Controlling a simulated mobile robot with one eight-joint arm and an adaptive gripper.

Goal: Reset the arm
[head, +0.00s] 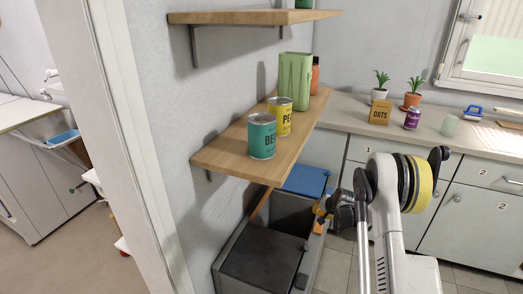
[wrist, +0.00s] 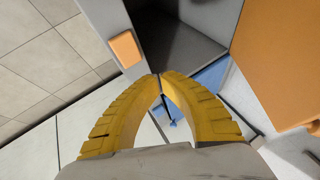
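My gripper (head: 319,213) is low in the head view, beside the right edge of a grey tub-like unit (head: 232,238). My white arm reaches down to it from the right. In the wrist view the two yellow fingers (wrist: 161,77) come together at their tips, with a gap between them further back. Nothing is held between the tips. The fingers point toward a grey box-like opening (wrist: 180,45) with a dark inside. Whether the fingers touch anything is unclear.
A wooden shelf (head: 220,155) with a teal can (head: 262,136), yellow can (head: 280,117) and green container (head: 294,80) overhangs the unit. A blue panel (head: 306,181) lies behind it. An orange block (wrist: 125,48) and orange panel (wrist: 283,60) flank the fingers. Counter cabinets (head: 470,215) stand right.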

